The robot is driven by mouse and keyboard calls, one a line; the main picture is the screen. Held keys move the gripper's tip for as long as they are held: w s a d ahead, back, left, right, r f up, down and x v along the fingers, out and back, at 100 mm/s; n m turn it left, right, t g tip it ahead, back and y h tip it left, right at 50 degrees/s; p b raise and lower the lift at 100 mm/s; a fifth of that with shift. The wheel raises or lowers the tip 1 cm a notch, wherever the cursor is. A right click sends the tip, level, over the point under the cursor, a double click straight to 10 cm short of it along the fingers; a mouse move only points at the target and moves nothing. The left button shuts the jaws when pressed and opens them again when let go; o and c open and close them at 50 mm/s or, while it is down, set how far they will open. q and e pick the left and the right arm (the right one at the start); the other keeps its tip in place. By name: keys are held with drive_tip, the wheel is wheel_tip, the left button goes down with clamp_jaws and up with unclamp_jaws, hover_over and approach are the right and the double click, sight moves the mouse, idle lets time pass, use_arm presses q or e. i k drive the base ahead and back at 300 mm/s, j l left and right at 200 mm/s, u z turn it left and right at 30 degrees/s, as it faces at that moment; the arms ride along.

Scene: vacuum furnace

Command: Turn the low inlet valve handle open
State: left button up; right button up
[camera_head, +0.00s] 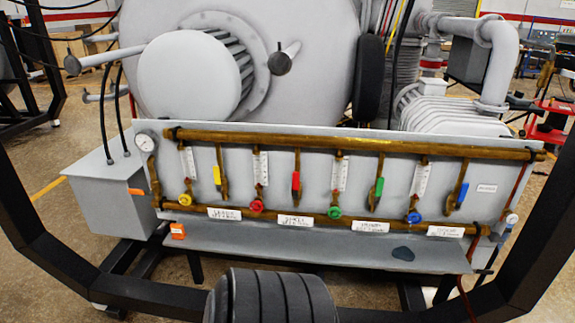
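A grey panel (320,155) carries an upper brass pipe (350,143) and a lower brass pipe (275,213). Between them hang lever handles: yellow (217,175), red (295,183), green (379,187) and blue (462,194). All of these levers point roughly along their vertical pipes. Round knobs in yellow (185,199), red (257,205), green (334,212) and blue (414,217) sit low beside white-scaled flow meters. The label text is too small to read, so I cannot tell which handle is the low inlet one. Neither gripper shows.
A pressure gauge (146,142) is at the panel's left end. A dark ribbed cylinder (270,298) fills the bottom middle. Thick black bars (55,255) flank the panel. A grey box (112,195) stands left.

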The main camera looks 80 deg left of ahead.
sight(131, 192)
drive_tip(key=u, duration=2.25)
